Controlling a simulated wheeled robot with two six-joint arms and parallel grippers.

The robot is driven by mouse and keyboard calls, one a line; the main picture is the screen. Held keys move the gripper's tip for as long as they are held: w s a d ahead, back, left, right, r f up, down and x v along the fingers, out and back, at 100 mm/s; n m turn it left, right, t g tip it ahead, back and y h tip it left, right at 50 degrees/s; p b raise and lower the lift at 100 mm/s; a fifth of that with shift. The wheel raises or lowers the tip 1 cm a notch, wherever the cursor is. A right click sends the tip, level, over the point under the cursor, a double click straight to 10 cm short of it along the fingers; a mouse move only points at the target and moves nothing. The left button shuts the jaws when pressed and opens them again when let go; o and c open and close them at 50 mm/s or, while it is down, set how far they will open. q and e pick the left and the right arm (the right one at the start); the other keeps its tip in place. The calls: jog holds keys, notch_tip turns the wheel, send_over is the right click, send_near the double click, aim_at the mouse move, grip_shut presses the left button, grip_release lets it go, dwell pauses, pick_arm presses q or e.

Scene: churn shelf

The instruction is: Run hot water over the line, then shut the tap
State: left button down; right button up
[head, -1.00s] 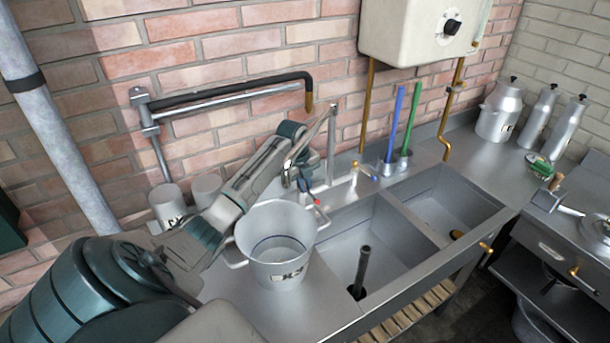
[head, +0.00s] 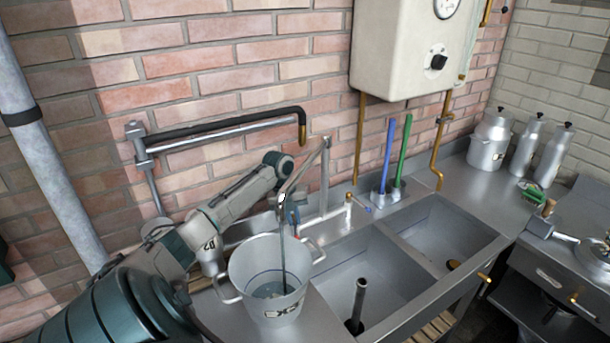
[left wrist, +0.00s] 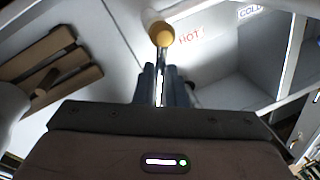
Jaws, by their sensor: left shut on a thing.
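A metal bucket (head: 262,306) stands on the drainboard left of the basins, with a dark blue line round its inside wall. A stream of water (head: 283,250) falls into it from the swing spout (head: 308,166). Rippled water shows at the bottom, seemingly below the line. My left gripper (head: 292,213) is behind the bucket at the tap, partly hidden by spout and stream. In the left wrist view its fingers (left wrist: 162,88) are shut on a thin metal tap lever with a yellowish round end (left wrist: 162,34), beside red HOT lettering (left wrist: 192,36). My right gripper is not in view.
Two basins lie right of the bucket; a standpipe (head: 358,302) stands in the nearer one. Blue and green brushes (head: 400,150) stand behind. A white heater (head: 405,55) hangs on the wall. Several metal cans (head: 490,140) stand at the far right. A wall pipe arm (head: 225,135) is above my arm.

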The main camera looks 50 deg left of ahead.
pick_arm(q)
jog(key=shift+s+a+m, duration=0.1)
jog(key=shift+s+m, duration=0.05)
jog(key=shift+m, duration=0.35)
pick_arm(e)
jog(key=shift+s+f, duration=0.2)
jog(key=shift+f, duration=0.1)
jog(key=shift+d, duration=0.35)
pick_arm(q)
jog(key=c, duration=1.5)
grip_release()
jog(key=shift+b, duration=0.3)
